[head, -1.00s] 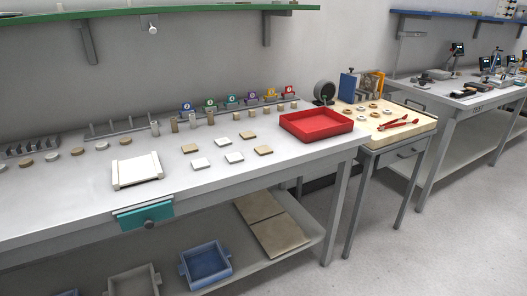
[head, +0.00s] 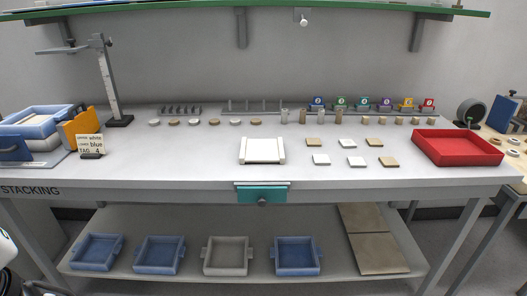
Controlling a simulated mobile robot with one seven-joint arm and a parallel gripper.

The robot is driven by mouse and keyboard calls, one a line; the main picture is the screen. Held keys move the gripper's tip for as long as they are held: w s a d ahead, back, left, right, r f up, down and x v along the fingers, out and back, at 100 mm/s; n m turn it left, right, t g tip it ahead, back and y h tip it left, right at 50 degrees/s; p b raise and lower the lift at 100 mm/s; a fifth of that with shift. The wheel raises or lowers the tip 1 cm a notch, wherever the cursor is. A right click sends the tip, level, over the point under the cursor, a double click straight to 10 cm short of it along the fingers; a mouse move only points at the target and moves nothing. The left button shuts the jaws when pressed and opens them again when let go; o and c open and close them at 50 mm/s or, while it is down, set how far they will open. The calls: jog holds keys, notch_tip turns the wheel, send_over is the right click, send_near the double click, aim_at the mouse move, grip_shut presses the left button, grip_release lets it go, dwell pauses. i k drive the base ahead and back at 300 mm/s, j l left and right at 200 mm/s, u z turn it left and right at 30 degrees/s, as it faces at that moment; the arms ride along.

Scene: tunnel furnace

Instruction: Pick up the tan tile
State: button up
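Three flat tan tiles lie on the grey bench top right of centre: one at the back left of the group (head: 313,141), one at the back right (head: 375,142) and one at the front right (head: 389,161). Three white tiles lie among them: a front left one (head: 321,159), a back middle one (head: 347,143) and a front middle one (head: 357,161). The tiles lie apart from each other. My gripper cannot be made out; only a white and black part, perhaps of my arm, shows at the lower left edge.
A white tray (head: 262,150) sits left of the tiles and a red tray (head: 457,147) to their right. Small cylinders and numbered tags stand behind. A green shelf (head: 200,15) hangs above. Blue bins stand at the left end. The front bench strip is mostly clear.

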aim_at(386, 162)
jog(key=i+j+z, duration=0.4)
jog(key=i+j, duration=0.4)
jog(key=i, duration=0.1)
